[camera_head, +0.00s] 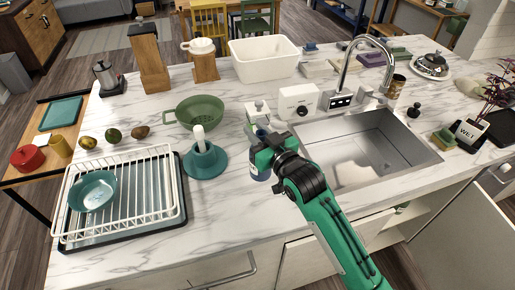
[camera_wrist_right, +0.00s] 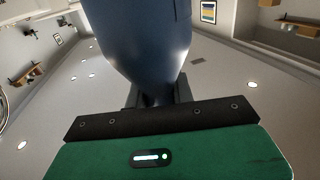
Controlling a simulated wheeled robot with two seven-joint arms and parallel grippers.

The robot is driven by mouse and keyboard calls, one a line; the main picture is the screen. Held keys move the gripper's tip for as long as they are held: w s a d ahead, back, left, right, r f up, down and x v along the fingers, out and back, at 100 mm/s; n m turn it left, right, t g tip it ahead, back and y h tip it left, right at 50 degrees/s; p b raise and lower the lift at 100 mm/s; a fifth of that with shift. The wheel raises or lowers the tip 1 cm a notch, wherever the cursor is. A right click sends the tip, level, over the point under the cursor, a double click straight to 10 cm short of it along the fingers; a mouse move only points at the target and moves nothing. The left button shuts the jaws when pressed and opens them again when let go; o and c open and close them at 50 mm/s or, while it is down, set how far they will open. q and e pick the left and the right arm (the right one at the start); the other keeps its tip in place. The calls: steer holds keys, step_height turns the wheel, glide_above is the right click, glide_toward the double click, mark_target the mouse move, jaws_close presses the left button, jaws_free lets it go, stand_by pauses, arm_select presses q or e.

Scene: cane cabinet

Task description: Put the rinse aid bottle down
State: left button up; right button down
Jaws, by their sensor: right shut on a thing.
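The rinse aid bottle is the dark blue body (camera_head: 260,171) showing at my right gripper (camera_head: 261,148) in the head view. In the right wrist view the blue bottle (camera_wrist_right: 140,40) fills the upper middle, between the fingers. My right gripper is shut on it at the counter's front part, left of the sink. The gripper and arm cover much of the bottle, and I cannot tell whether its base touches the marble counter (camera_head: 225,215). My left gripper is not in view.
A teal dish with a white upright piece (camera_head: 206,160) stands just left of the bottle. A green colander (camera_head: 199,110) and a white box (camera_head: 298,102) are behind. The sink (camera_head: 365,150) is to the right, a dish rack (camera_head: 120,195) far left. Counter front is clear.

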step_height(320, 180, down, 7)
steer(key=shift+r+p, duration=0.2)
steer(key=shift+p, duration=0.45)
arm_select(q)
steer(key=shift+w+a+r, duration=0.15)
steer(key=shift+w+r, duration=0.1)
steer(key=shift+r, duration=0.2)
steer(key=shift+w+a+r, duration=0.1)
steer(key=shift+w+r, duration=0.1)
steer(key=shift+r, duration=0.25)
arm_select(e)
steer(key=shift+f, duration=0.45)
steer(key=c, duration=1.2)
jaws_free()
steer(key=shift+f, duration=0.15)
steer(key=shift+c, duration=0.2)
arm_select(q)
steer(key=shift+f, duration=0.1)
arm_select(e)
steer(key=shift+o, duration=0.3)
arm_select(q)
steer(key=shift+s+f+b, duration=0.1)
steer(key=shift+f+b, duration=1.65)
steer(key=shift+b, duration=0.05)
arm_select(e)
steer(key=v, duration=1.2)
